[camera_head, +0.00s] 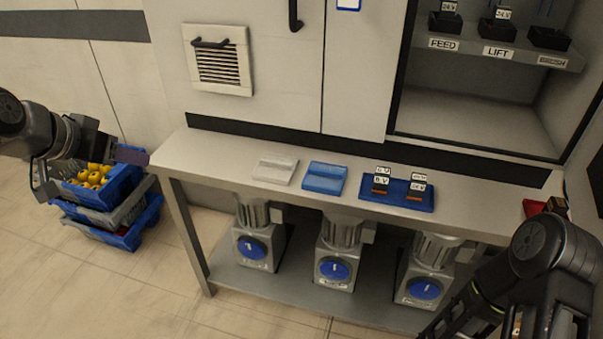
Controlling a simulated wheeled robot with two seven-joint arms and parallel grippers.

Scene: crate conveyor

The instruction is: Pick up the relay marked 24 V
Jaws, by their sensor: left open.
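Several small dark relays with white labels stand on a blue tray (427,206) on the workbench. One relay at the front left (380,186) and one at the front right (415,194) show orange-brown at their base. The labels end in V, but the numbers are too small to read surely, so I cannot tell which is 24 V. My left gripper (88,170) is open and empty at the far left, in front of the stacked crates and well away from the relays. My right arm is at the lower right; its jaws cannot be made out.
A grey tray (274,170) and an empty blue tray (324,178) lie on the bench (215,155). Pumps stand on the shelf below. An open cabinet has black sockets marked FEED (443,44) and LIFT (497,52). A red object (534,207) is at the bench's right end.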

